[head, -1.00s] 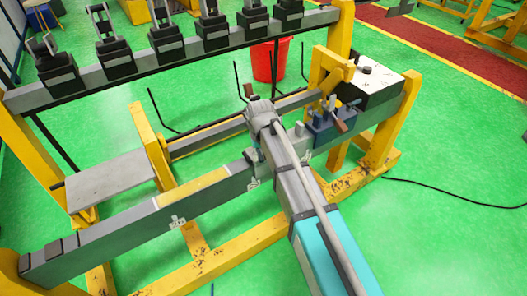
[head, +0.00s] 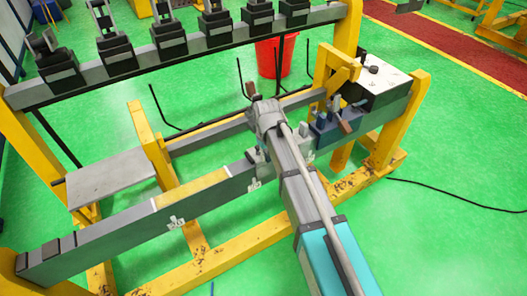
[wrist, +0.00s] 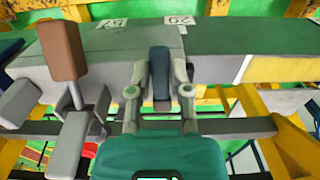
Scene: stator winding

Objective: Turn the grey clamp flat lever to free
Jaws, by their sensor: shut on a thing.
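In the wrist view, a short dark blue-grey flat lever (wrist: 160,62) stands between the two fingers of my gripper (wrist: 160,78). The fingers are shut on it from both sides. The grey clamp (wrist: 107,70) lies around and to the left of it, on the long grey beam. A second lever with a brown handle (wrist: 62,50) rises from the clamp's left part. In the head view, the brown handle (head: 251,90) shows just beyond my wrist, and part of the grey clamp (head: 305,142) shows beside my arm. My arm hides the gripped lever there.
A blue clamp (head: 335,122) with its own levers sits on the beam right of my arm. A white-topped box (head: 385,80) stands beyond it. Yellow frame posts (head: 148,145) and a rack of black holders (head: 165,40) surround the beam.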

